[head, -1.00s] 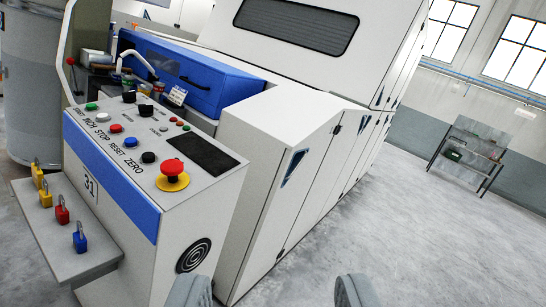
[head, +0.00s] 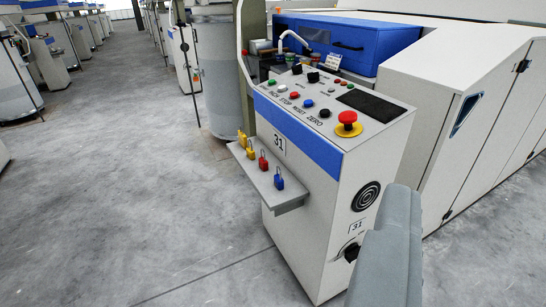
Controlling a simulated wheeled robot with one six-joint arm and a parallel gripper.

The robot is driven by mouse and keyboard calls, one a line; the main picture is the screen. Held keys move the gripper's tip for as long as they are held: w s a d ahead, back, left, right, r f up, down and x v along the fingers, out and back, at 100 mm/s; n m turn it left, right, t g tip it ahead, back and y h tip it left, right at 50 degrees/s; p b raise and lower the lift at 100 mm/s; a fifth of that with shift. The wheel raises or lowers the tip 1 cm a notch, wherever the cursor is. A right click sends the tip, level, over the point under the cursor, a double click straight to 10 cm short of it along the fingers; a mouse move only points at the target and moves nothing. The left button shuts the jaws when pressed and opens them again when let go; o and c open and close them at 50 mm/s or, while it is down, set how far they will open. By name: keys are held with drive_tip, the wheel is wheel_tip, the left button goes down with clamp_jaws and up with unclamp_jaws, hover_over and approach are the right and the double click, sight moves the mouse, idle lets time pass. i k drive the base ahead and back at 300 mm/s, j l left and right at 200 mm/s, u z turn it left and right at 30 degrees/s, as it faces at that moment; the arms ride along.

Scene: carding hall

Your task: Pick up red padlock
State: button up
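My gripper (head: 398,200) shows as a grey shape at the lower right, in front of the console's right side. It is well to the right of the red padlock and apart from it. Its fingers overlap or are partly out of frame, so its opening is unclear. I see nothing held.
The console (head: 340,215) numbered 31 carries buttons, a dark screen and a red emergency stop (head: 347,122) on yellow. A rotary switch (head: 350,252) is low on its right side. A grey drum (head: 220,75) stands behind the shelf. The floor (head: 130,200) to the left is clear.

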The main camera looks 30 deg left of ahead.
sight(264, 164)
drive_tip(key=i+l+u, duration=0.2)
drive_tip(key=i+u, duration=0.15)
drive_tip(key=i, duration=0.2)
drive_tip(key=i+l+u, duration=0.3)
drive_tip(key=i, duration=0.25)
